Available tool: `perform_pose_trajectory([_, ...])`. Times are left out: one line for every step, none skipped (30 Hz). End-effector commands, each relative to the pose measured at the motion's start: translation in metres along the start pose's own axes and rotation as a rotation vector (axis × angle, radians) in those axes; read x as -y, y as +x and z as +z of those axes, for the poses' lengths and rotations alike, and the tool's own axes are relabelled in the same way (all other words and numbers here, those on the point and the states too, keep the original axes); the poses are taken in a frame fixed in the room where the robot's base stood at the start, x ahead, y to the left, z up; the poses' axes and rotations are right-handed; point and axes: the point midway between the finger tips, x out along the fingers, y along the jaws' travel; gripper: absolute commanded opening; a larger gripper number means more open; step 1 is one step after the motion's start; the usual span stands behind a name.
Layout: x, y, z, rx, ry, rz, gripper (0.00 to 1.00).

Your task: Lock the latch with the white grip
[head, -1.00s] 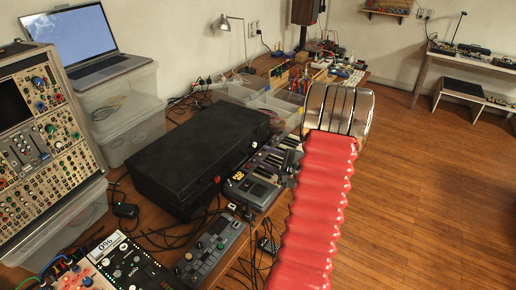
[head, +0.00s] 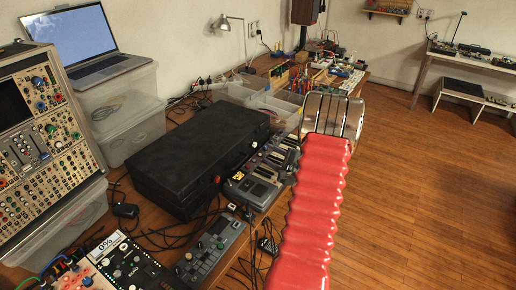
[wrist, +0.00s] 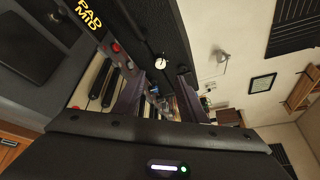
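The closed black case (head: 195,160) lies on the long bench in the head view. A red grip (head: 216,180) shows on its front side. In the wrist view the case wall (wrist: 168,28) carries the red grip (wrist: 116,47) and, further along, the round white grip (wrist: 160,62). The white grip's exact latch angle is too small to tell. My gripper (wrist: 162,76) appears open and empty, its two dark fingers apart, with the white grip in line just beyond the gap. In the head view my red ribbed arm hides the fingers.
A small keyboard (head: 268,172) lies along the case's front side, close below my gripper. Cables and a grey controller (head: 212,250) are nearer. Clear plastic bins (head: 278,106) stand beyond the case. The wooden floor (head: 425,190) at the right is free.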

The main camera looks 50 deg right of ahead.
Motion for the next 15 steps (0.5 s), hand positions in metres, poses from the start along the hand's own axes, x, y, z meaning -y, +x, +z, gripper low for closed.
perform_pose_trajectory([-0.001, 0.009, 0.001, 0.002, 0.000, 0.001, 0.38])
perform_pose_trajectory([-0.001, 0.013, 0.001, 0.002, 0.000, 0.000, 0.38])
perform_pose_trajectory([-0.001, 0.019, 0.001, 0.002, 0.000, 0.000, 0.38])
perform_pose_trajectory([-0.001, 0.024, 0.001, 0.002, 0.000, 0.000, 0.38])
perform_pose_trajectory([-0.001, 0.029, 0.001, 0.002, 0.000, 0.001, 0.38])
perform_pose_trajectory([-0.001, 0.035, 0.000, 0.001, 0.001, 0.001, 0.38])
perform_pose_trajectory([-0.001, 0.039, 0.000, 0.001, 0.001, 0.000, 0.38])
perform_pose_trajectory([-0.001, 0.044, 0.001, 0.001, 0.001, 0.000, 0.38])
perform_pose_trajectory([-0.001, 0.050, 0.001, 0.002, 0.001, 0.000, 0.38])
perform_pose_trajectory([-0.001, 0.055, 0.001, 0.002, 0.000, 0.001, 0.38])
perform_pose_trajectory([-0.001, 0.059, 0.000, 0.001, 0.000, 0.001, 0.38])
perform_pose_trajectory([-0.001, 0.065, 0.000, 0.001, 0.000, 0.001, 0.38])
perform_pose_trajectory([-0.001, 0.070, 0.001, 0.001, 0.000, 0.000, 0.38])
perform_pose_trajectory([-0.001, 0.074, 0.001, 0.001, 0.000, 0.000, 0.38])
perform_pose_trajectory([-0.001, 0.079, 0.000, 0.001, 0.000, 0.000, 0.38])
